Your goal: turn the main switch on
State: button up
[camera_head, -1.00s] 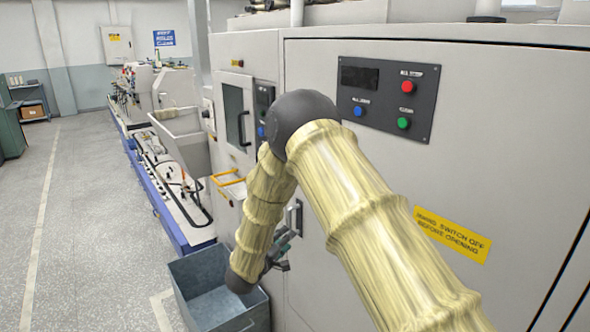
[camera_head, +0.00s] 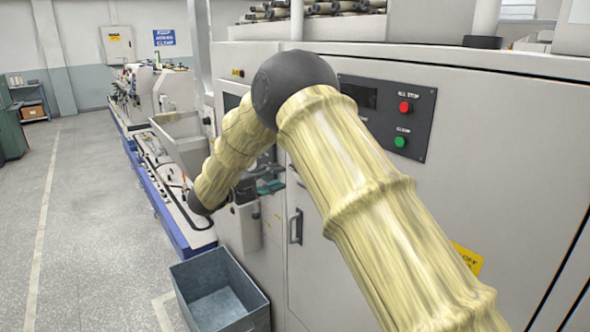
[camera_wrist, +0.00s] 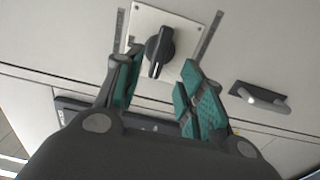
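The main switch (camera_wrist: 158,50) is a black rotary knob on a pale square plate (camera_wrist: 181,27), near the top of the wrist view. My gripper (camera_wrist: 158,82) is open, with its green-padded fingers apart. The knob shows between and just beyond the fingertips; I cannot tell whether either finger touches it. In the head view my gripper (camera_head: 262,187) is partly hidden behind my arm, close to the machine's front, and the switch is hidden there.
A door handle (camera_head: 296,227) stands out from the cabinet; a handle also shows in the wrist view (camera_wrist: 260,97). A button panel (camera_head: 414,125) is above right. An open grey bin (camera_head: 250,314) stands on the floor below. The aisle at left is clear.

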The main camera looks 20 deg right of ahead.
jog(key=p+x, duration=0.2)
jog(key=x, duration=0.6)
jog(key=shift+p, duration=0.4)
grip_shut()
